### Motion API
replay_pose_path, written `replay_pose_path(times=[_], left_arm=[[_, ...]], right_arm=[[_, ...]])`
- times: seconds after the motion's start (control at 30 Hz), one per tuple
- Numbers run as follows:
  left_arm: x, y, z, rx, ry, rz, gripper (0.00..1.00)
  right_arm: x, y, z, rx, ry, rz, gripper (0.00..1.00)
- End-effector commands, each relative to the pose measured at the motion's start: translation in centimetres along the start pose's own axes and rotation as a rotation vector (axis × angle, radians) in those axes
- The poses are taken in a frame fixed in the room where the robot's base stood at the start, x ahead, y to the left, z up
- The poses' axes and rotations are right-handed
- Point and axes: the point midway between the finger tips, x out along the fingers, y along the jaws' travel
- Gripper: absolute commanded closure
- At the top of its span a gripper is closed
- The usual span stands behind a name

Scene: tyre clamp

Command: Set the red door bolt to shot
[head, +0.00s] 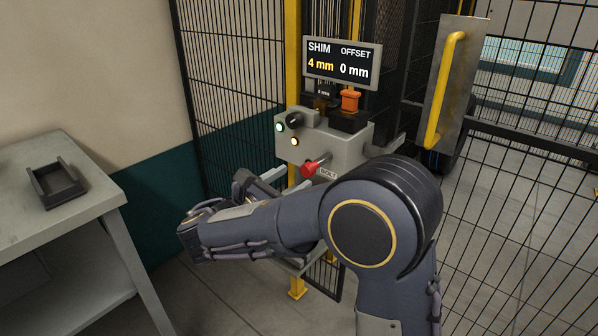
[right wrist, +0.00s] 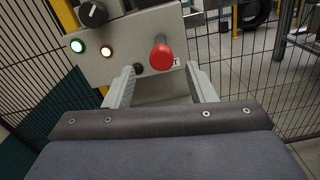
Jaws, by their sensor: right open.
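The red door bolt knob (head: 309,169) sticks out of the lower front of the grey control box (head: 345,150), above a label reading BOLT. My right gripper (right wrist: 161,70) is open in front of the box. In the right wrist view the red knob (right wrist: 161,57) shows between and just beyond its two grey fingers, with a gap on both sides; I see no contact. In the head view my right forearm and wrist hide much of this gripper. My left gripper is not in view.
The box carries a black selector knob (head: 293,119), a green lamp (head: 280,126) and an amber-white lamp (head: 294,141). Above stands a display (head: 342,59) reading shim 4 mm, offset 0 mm. A panel with a yellow handle (head: 445,90) is at right. A grey table (head: 90,190) stands left.

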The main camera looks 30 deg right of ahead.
Motion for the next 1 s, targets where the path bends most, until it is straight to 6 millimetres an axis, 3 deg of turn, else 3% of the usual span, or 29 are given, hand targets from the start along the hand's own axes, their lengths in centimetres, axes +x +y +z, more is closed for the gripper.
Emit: replay_pose_path(times=[0.33, 0.73, 1.0], left_arm=[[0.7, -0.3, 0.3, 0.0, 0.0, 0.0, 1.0], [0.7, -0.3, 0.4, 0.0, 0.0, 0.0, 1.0], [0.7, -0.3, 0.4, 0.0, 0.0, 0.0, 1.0]], right_arm=[[5.3, -0.1, -0.1, 0.002, 0.003, -0.005, 0.49], [6.3, -0.1, 0.0, 0.001, 0.003, -0.002, 0.49], [6.2, -0.1, -0.1, 0.001, 0.003, -0.002, 0.85]])
